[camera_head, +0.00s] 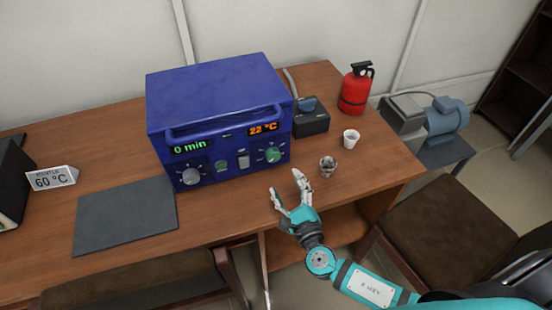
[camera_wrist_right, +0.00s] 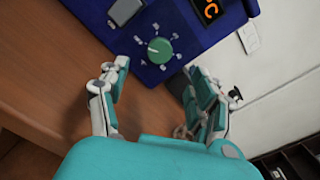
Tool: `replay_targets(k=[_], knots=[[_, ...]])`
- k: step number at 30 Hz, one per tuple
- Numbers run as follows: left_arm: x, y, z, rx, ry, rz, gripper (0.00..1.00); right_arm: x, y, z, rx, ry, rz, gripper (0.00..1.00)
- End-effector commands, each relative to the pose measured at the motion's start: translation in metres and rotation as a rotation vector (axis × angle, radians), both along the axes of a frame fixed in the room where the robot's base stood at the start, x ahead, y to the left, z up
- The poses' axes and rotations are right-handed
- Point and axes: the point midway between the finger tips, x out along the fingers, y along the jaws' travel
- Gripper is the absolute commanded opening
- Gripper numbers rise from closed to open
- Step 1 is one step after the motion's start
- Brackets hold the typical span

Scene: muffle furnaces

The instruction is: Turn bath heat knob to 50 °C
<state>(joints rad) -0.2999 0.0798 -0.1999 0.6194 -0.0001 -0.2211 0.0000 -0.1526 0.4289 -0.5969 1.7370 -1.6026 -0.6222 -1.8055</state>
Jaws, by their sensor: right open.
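The blue bath unit (camera_head: 215,105) stands on the wooden table. Its right display (camera_head: 263,127) reads about 22 °C in orange, and its left display (camera_head: 190,146) reads 0 min in green. The green heat knob (camera_head: 273,155) is on the right of the front panel, under the orange display. In the right wrist view the green knob (camera_wrist_right: 159,50) lies ahead, between and beyond the fingertips. My right gripper (camera_head: 287,193) is open and empty, in front of the panel and apart from the knob. My left gripper is not in view.
A grey knob (camera_head: 191,177) is on the panel's left. A glass (camera_head: 327,166), a white cup (camera_head: 351,139), a black device (camera_head: 311,117) and a red extinguisher (camera_head: 355,89) stand right of the unit. A dark mat (camera_head: 125,216) and a 60 °C sign (camera_head: 52,178) are left.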

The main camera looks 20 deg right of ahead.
Motion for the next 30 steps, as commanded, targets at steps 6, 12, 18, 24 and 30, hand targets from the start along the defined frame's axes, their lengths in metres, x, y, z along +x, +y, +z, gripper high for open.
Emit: replay_targets(k=[6,12,18,24,30], knots=[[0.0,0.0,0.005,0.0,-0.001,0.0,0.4,0.049,0.002,0.002,0.002,-0.002,-0.001,0.65],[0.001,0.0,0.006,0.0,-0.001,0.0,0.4,0.078,0.003,0.001,0.002,-0.001,0.001,0.65],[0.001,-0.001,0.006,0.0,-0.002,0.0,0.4,0.09,0.003,0.0,0.002,0.001,0.0,0.65],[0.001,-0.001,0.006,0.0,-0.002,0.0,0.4,0.09,0.003,0.0,0.003,0.001,0.001,0.65],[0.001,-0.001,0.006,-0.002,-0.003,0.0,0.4,0.09,0.003,0.0,0.003,0.001,0.001,0.46]])
